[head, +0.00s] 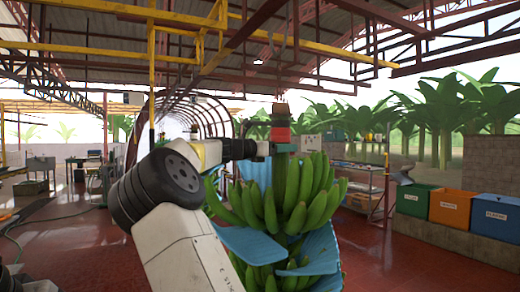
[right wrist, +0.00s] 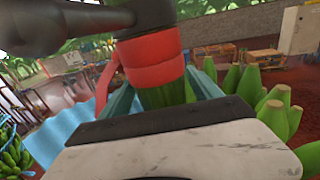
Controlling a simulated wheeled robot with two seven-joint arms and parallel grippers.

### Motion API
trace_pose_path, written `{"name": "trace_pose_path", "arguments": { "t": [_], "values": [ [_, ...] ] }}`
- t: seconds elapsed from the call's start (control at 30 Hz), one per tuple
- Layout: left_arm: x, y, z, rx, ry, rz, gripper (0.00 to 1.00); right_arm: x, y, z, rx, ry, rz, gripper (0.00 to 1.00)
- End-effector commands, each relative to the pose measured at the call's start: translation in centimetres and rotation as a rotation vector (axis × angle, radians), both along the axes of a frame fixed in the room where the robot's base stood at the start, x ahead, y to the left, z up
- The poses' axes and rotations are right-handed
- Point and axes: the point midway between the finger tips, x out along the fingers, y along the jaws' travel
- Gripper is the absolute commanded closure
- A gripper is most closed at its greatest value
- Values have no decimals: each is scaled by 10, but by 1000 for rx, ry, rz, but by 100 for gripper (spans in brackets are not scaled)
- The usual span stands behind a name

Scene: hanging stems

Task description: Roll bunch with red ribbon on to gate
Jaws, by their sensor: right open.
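The banana bunch (head: 290,195) hangs upright in the middle of the head view, green, with blue sheets (head: 250,243) between its hands. Its thick stem carries a red ribbon (head: 281,134) near the top, below a dark end. My right gripper (head: 272,149) is at the stem by the ribbon. In the right wrist view the red ribbon (right wrist: 152,62) is close ahead, and the open fingers (right wrist: 160,92) lie either side of the green stem just under it. Whether they touch the stem I cannot tell. My left gripper is out of view. No gate can be made out with certainty.
A yellow overhead rail (head: 270,38) and red roof beams run above. Green, orange and blue bins (head: 453,207) stand on a low wall at right. A shelf rack (head: 365,188) stands behind the bunch. The red floor (head: 400,262) is open at right.

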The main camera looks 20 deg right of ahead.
Motion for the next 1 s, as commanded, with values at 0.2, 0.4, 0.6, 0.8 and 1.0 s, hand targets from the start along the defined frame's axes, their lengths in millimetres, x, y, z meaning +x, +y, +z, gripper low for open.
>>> {"name": "trace_pose_path", "arguments": {
  "t": [0.2, 0.4, 0.6, 0.8, 1.0],
  "values": [
    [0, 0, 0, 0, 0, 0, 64, 0, 0, 0, 0, 0, 0, 32],
    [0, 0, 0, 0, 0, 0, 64, 0, 0, 0, 0, 0, 0, 72],
    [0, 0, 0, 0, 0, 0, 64, 0, 0, 0, 0, 0, 1, 100],
    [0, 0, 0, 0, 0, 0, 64, 1, 1, 0, 0, 0, 1, 100],
    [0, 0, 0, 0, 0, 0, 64, 10, 1, 0, -1, -1, 3, 100]
  ]
}}
